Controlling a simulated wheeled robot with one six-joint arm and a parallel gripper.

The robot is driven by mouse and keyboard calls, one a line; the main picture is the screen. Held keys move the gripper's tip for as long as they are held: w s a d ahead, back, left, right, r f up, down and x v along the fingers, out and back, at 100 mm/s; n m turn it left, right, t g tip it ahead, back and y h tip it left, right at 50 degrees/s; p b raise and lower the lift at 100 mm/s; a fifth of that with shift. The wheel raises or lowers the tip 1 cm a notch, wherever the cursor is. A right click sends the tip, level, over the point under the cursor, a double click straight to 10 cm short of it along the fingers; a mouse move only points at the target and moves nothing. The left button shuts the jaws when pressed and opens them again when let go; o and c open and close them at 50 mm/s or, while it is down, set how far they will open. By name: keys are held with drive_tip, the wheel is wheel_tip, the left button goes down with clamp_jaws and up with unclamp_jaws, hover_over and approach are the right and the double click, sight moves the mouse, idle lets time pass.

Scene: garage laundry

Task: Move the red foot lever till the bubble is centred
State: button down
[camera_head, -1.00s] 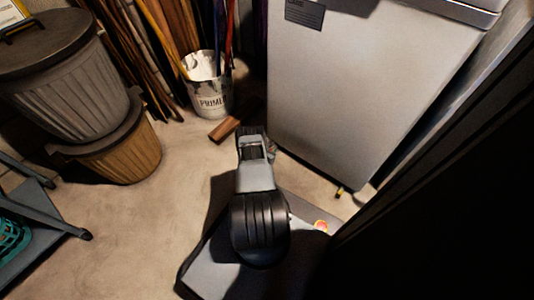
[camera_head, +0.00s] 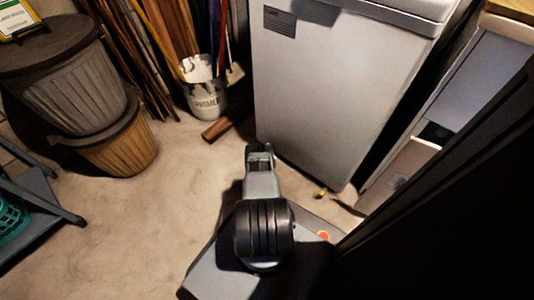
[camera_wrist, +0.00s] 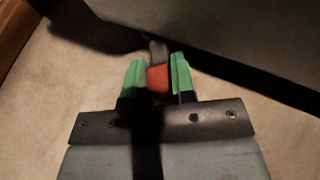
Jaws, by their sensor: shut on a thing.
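The red foot lever (camera_wrist: 158,78) sits between the two green fingertips of my gripper (camera_wrist: 157,80) in the wrist view, near the lower edge of a grey surface. My gripper is shut on it. A grey stem shows just beyond the red part. In the head view my gripper end (camera_head: 259,149) is at the lower left front corner of the white appliance (camera_head: 335,95), and the lever is hidden there. A small yellow-marked foot (camera_head: 321,194) shows under the appliance's right corner. I see no bubble or level in either view.
A wood block (camera_head: 222,126) lies on the floor left of the appliance, before a primer bucket (camera_head: 207,100). Stacked bins (camera_head: 115,145) stand at left, with a grey step frame (camera_head: 45,195) below. A cabinet stands at right. The floor at left centre is clear.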

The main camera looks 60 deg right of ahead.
drive_tip(key=shift+d+r, duration=0.1)
drive_tip(key=c, duration=1)
unclamp_jaws()
drive_tip(key=shift+w, duration=0.1)
drive_tip(key=shift+o, duration=0.2)
drive_tip(key=shift+a, duration=0.2)
